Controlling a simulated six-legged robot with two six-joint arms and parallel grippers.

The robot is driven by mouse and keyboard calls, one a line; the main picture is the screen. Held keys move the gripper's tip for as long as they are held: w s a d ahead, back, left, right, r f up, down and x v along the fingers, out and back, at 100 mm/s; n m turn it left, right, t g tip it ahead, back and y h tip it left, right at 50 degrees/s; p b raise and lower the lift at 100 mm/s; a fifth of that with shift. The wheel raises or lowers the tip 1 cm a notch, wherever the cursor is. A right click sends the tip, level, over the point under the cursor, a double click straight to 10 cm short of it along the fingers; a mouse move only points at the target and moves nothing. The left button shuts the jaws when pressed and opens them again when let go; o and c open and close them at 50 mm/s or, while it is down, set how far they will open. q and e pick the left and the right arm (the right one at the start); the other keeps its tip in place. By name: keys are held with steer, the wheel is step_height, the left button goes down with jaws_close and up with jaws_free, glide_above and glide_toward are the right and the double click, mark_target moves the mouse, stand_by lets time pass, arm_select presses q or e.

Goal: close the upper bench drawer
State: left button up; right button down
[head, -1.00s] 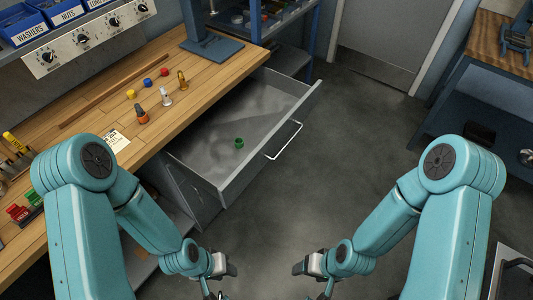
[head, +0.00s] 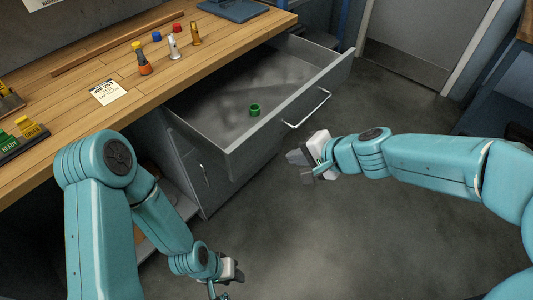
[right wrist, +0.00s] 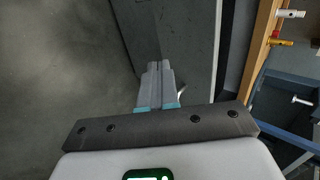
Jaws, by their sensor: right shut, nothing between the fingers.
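The upper bench drawer (head: 236,146) is pulled far out from under the wooden bench, with a green ring-shaped part (head: 254,110) lying inside. Its pale bar handle (head: 308,110) is on the front panel. My right gripper (head: 298,166) is just in front of the drawer front, below and left of the handle, shut and empty. In the right wrist view its closed fingers (right wrist: 160,75) point toward the grey drawer front (right wrist: 188,45); contact cannot be told. My left gripper (head: 228,282) is low at the bottom of the head view, away from the drawer; its fingers are partly cut off.
The bench top (head: 110,66) carries several small coloured-capped items, a paper card (head: 107,92) and a long wooden strip. A lower cabinet door (head: 198,172) is beneath the drawer. The floor (head: 400,240) in front is clear, with a grey door at the back.

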mark_target(258, 150)
steer(key=x, duration=0.3)
steer(key=a+r+x, duration=0.1)
steer(key=x, duration=0.2)
steer(key=w+x, duration=0.1)
steer(key=x, duration=0.3)
steer(key=shift+a+r+p, duration=0.25)
steer(key=shift+r+p, duration=0.05)
steer(key=shift+r, duration=0.05)
steer(key=shift+w+f, duration=0.1)
steer(key=shift+w, duration=0.05)
steer(key=shift+a, duration=0.1)
